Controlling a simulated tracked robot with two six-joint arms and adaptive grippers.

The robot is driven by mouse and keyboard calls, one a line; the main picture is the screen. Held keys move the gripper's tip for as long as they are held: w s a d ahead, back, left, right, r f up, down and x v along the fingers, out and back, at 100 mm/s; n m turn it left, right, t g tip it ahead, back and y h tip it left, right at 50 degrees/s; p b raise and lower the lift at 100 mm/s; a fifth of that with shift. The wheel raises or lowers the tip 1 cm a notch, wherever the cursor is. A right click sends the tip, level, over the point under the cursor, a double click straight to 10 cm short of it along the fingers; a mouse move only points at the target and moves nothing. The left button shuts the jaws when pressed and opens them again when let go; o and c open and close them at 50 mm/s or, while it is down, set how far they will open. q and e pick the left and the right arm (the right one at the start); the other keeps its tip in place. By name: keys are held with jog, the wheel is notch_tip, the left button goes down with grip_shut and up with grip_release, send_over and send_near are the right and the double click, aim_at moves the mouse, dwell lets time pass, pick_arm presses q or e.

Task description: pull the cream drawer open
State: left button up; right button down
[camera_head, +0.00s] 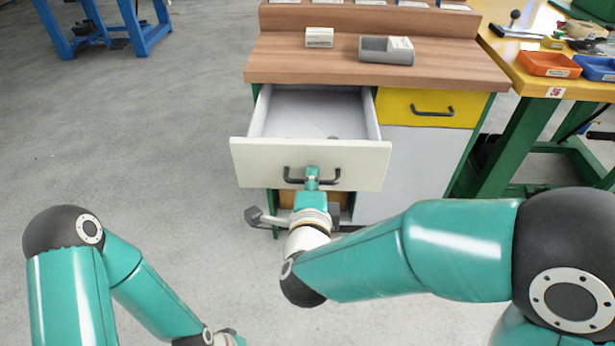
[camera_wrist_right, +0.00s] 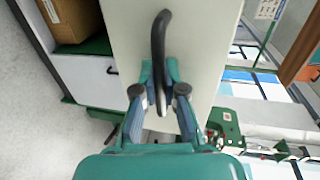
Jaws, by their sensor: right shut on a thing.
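The cream drawer (camera_head: 262,160) is pulled well out of the wooden-topped cabinet, and its pale inside shows. Its dark bar handle (camera_head: 326,179) is on the front face. My right gripper (camera_head: 312,176) is at the middle of the handle. In the right wrist view the fingers of my right gripper (camera_wrist_right: 160,98) are closed around the dark handle (camera_wrist_right: 160,40), in front of the cream front panel (camera_wrist_right: 190,30). My left arm is at the lower left of the head view; its gripper is mostly cut off at the bottom edge, so its jaws cannot be made out.
A yellow drawer (camera_head: 395,108) is shut to the right of the cream one. A grey tray (camera_head: 375,54) and a small white box (camera_head: 319,37) stand on the wooden top (camera_head: 275,62). A yellow bench (camera_head: 515,65) with bins stands at right.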

jog(key=shift+s+f, duration=0.15)
jog(key=shift+f, duration=0.1)
jog(key=c, duration=1.5)
grip_release()
jog(key=shift+r, duration=0.1)
jog(key=v, duration=0.7)
jog(key=shift+s, duration=0.2)
